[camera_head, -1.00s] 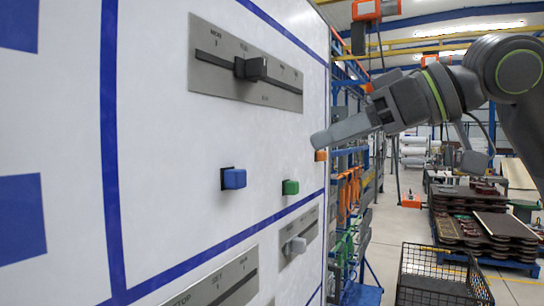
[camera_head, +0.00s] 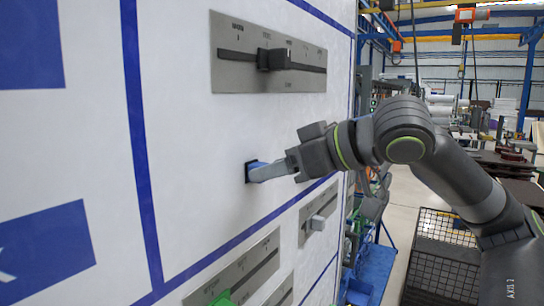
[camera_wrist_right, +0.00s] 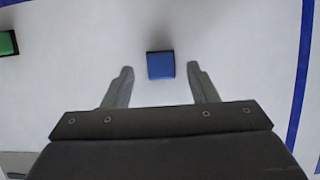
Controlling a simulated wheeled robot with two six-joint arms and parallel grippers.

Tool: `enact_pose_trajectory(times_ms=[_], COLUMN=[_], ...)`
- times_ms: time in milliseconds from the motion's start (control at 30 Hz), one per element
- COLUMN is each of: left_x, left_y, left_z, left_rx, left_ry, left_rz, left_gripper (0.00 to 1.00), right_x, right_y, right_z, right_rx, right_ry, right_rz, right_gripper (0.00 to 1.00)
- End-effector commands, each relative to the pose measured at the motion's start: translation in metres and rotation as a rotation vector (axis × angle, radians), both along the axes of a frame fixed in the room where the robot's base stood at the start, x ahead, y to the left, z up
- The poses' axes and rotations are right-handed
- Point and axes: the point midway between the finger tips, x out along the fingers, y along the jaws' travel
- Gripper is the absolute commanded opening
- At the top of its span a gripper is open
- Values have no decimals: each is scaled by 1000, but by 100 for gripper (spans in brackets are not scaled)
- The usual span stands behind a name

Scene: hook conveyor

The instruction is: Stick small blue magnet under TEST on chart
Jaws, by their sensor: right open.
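The small blue magnet (camera_head: 252,166) is on the white chart (camera_head: 190,130), partly hidden behind a finger of my right gripper (camera_head: 258,174). In the right wrist view the blue magnet (camera_wrist_right: 160,66) lies between the lines of the two spread fingers, near the level of their tips, with a gap on each side. My right gripper (camera_wrist_right: 161,74) is open and holds nothing. I cannot make out the word TEST on the chart. My left gripper is not in view.
A grey slider panel (camera_head: 268,55) is above the magnet, and another with a light knob (camera_head: 318,222) is below right. A green magnet (camera_wrist_right: 8,43) shows at the left edge in the wrist view. A black wire basket (camera_head: 440,255) stands on the floor.

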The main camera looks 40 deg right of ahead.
Motion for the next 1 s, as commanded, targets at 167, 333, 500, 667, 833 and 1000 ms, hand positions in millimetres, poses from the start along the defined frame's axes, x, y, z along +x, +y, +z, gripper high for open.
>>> enact_pose_trajectory(times_ms=[167, 333, 500, 667, 833, 1000], left_x=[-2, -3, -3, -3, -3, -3], left_y=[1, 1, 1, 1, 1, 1], left_z=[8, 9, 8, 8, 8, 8], left_rx=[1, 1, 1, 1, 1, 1], left_ry=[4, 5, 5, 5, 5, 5], left_rz=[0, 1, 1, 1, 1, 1], left_gripper=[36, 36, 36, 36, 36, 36], right_x=[7, 10, 10, 10, 10, 10], right_y=[4, 5, 5, 5, 5, 5], right_z=[-2, -4, -5, -5, -4, -4], right_rx=[2, 2, 2, 1, 1, 2], right_ry=[0, -1, -1, -1, -1, -1], right_rz=[1, -2, -3, -3, -3, -3], right_gripper=[53, 53, 53, 42, 20, 20])
